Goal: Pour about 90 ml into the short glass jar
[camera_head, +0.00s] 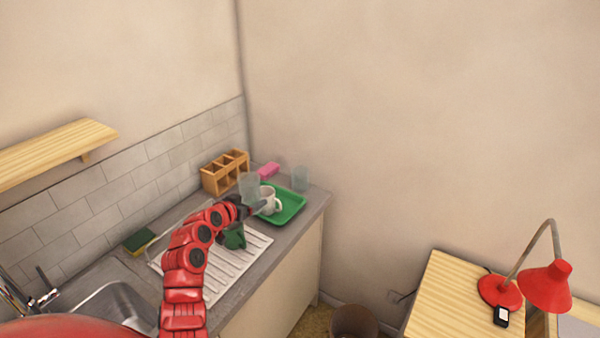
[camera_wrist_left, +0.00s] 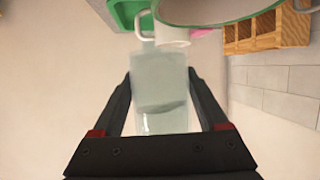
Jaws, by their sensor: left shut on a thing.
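A clear glass vessel (camera_head: 249,184) shows at my left gripper (camera_head: 258,207), above the near end of the green tray. In the left wrist view the clear vessel (camera_wrist_left: 160,88) lies between the two fingers of my left gripper (camera_wrist_left: 160,85), which is shut on it. A faint line inside it looks like a liquid surface. Another clear glass container (camera_head: 300,179) stands at the back right of the counter. I cannot tell for sure whether it is the short glass jar. My right gripper is not in view.
A white mug (camera_head: 268,199) stands on the green tray (camera_head: 292,208). A green mug (camera_head: 234,237) is below my gripper by the white drainer (camera_head: 225,270). A wooden organiser (camera_head: 225,172) and pink sponge (camera_head: 268,170) are behind. A large greenish rim (camera_wrist_left: 225,20) crosses the wrist view.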

